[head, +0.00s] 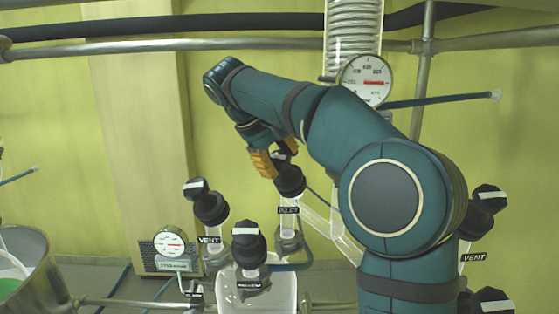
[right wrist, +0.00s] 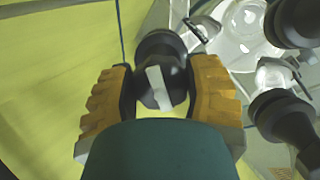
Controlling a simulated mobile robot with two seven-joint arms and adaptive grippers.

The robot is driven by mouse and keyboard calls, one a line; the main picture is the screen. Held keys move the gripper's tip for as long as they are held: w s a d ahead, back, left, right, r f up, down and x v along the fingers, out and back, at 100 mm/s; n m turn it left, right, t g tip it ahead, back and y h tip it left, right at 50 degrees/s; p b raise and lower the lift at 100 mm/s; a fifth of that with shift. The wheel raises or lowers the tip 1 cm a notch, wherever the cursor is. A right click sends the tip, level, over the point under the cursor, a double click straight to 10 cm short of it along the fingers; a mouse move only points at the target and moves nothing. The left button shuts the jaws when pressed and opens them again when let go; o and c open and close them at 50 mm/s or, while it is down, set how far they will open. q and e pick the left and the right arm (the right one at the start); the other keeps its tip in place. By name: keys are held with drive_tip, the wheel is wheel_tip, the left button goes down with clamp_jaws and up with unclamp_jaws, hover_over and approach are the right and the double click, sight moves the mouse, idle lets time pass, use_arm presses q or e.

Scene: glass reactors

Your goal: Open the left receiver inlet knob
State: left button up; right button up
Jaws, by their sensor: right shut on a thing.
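The left receiver inlet knob (head: 289,182) is a black knob above the INLET label in the head view. It also shows in the right wrist view (right wrist: 159,60), with a white bar on its top, between the orange fingers. My right gripper (head: 272,160) reaches it from above and left, and it is shut on the knob; the same gripper fills the lower part of the right wrist view (right wrist: 160,92). The far fingertip is partly hidden in the head view. My left gripper does not show.
Left of the inlet stands a black vent knob (head: 211,206). Another black knob (head: 248,246) sits in front, over the glass receiver (head: 257,290). Pressure gauges stand at the lower left (head: 170,242) and above (head: 366,81). A metal rail (head: 180,45) crosses the back. More black knobs (head: 484,210) stand at right.

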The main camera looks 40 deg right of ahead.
drive_tip(key=shift+n, duration=0.5)
drive_tip(key=o, duration=1.2)
drive_tip(key=shift+r, duration=0.1)
drive_tip(key=v, duration=0.7)
drive_tip(key=shift+a+r, duration=0.15)
